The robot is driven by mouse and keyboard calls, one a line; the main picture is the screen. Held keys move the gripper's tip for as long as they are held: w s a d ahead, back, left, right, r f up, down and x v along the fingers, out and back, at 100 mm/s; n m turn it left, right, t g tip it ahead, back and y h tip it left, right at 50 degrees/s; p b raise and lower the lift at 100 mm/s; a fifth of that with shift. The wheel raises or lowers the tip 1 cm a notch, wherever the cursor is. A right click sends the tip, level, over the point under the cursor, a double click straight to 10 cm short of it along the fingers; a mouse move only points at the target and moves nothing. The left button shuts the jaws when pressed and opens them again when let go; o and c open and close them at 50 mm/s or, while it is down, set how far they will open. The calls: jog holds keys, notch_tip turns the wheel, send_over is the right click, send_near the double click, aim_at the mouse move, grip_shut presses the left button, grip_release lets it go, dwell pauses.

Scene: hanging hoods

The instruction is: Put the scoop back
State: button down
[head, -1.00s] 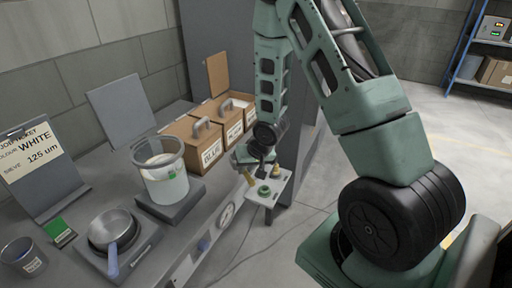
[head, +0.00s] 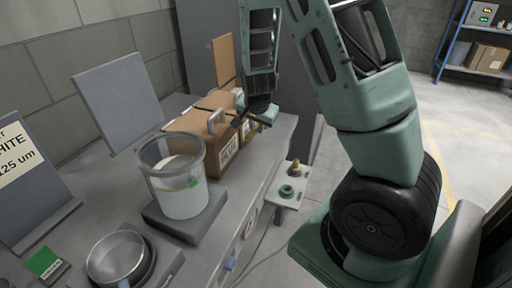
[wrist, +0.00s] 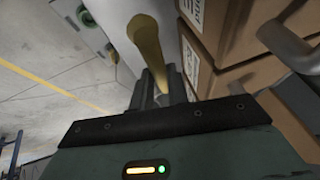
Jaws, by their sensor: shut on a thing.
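My gripper (head: 258,120) is beside the front of the cardboard boxes at the back of the bench. In the wrist view my gripper (wrist: 165,90) is shut on a brass-coloured rod-like piece, which I take for the scoop (wrist: 147,40). The scoop's far end is not clear there. In the head view the arm and fingers hide most of it. A small grey side shelf (head: 297,200) on the bench front carries a green ring (head: 287,191) and a small brass-coloured piece (head: 295,168).
Cardboard boxes (head: 198,130) with handled lids stand close to my gripper; an upright brown panel (head: 222,62) is behind. A clear bucket (head: 178,190) with white contents stands on a grey block. A metal pan (head: 117,258) is in front. Open floor lies right.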

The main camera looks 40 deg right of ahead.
notch_tip(320, 180, down, 9)
jog(key=shift+r, duration=0.2)
jog(key=shift+b, duration=0.3)
jog(key=shift+f, duration=0.2)
jog(key=c, duration=1.4)
grip_release()
jog(key=shift+o, duration=0.2)
jog(key=shift+r, duration=0.1)
jog(key=shift+r, duration=0.25)
jog(key=p+v, duration=0.2)
jog(key=v, duration=0.9)
jog(key=shift+s+r+p, duration=0.25)
jog(key=shift+r+p, duration=0.05)
jog(key=shift+a, duration=0.1)
